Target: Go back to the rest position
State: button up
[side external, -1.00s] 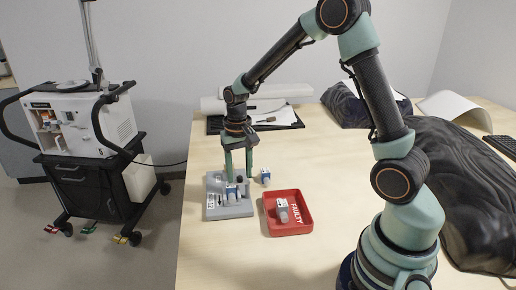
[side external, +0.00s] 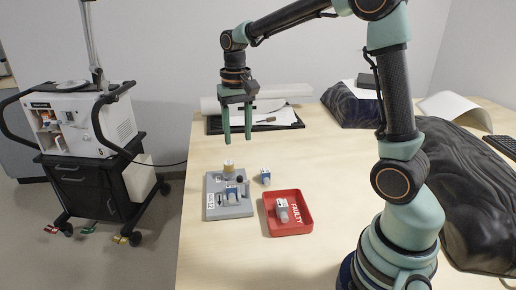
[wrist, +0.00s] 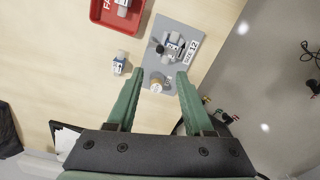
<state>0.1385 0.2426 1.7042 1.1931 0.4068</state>
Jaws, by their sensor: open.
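My gripper (side external: 237,138) hangs in the air above the table, higher than the grey plate (side external: 212,207) and a little behind it. Its two green fingers point down, apart, with nothing between them. The wrist view also shows the open gripper (wrist: 158,82). The plate carries a blue and white part (side external: 231,190), a tan-topped cylinder (side external: 228,166) and a "12" label. The wrist view shows the plate (wrist: 187,36) beyond the fingertips.
A red tray (side external: 289,231) marked FAULTY holds a white and blue part (side external: 282,210). Another blue and white part (side external: 265,176) stands on the table (side external: 330,165). A clipboard (side external: 275,120) lies behind. A ventilator cart (side external: 85,150) stands left, and dark bags (side external: 465,190) lie right.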

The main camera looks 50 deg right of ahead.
jog(key=s+a+r+n+t, duration=0.2)
jog(key=s+n, duration=0.1)
jog(key=s, duration=0.3)
jog(key=s+a+r+n+t, duration=0.2)
jog(key=s+a+n+t, duration=0.1)
jog(key=s, duration=0.3)
jog(key=shift+s+a+r+t, duration=0.25)
jog(key=shift+s+a+t, duration=0.05)
jog(key=shift+a, duration=0.05)
dwell(0.6)
